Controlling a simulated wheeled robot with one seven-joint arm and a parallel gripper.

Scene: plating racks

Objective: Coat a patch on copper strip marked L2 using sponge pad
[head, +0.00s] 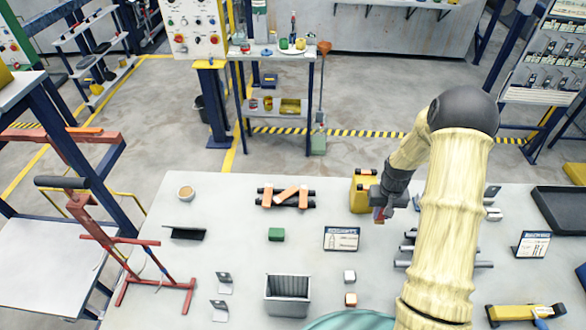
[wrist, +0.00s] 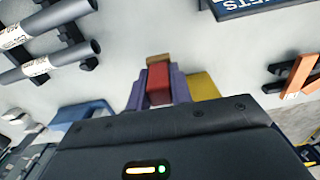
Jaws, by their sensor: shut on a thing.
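My gripper (head: 380,210) hangs above the table, in front of the yellow holder. In the wrist view its purple fingers (wrist: 157,88) are shut on a red block with a brown end (wrist: 159,60), which looks like the sponge pad. The held block touches nothing that I can make out. Copper-coloured strips (head: 286,195) lie across dark bars at the table's back, left of the gripper, one of them slanted. A copper strip also shows at the right of the wrist view (wrist: 301,73). I cannot read an L2 mark on any strip.
A yellow holder (head: 360,191) stands behind the gripper. A sign (head: 341,238), green block (head: 276,234), round dish (head: 185,193) and grey bin (head: 288,295) stand on the table. Grey labelled tubes (wrist: 45,62) lie beside the gripper. Table between the dish and green block is mostly clear.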

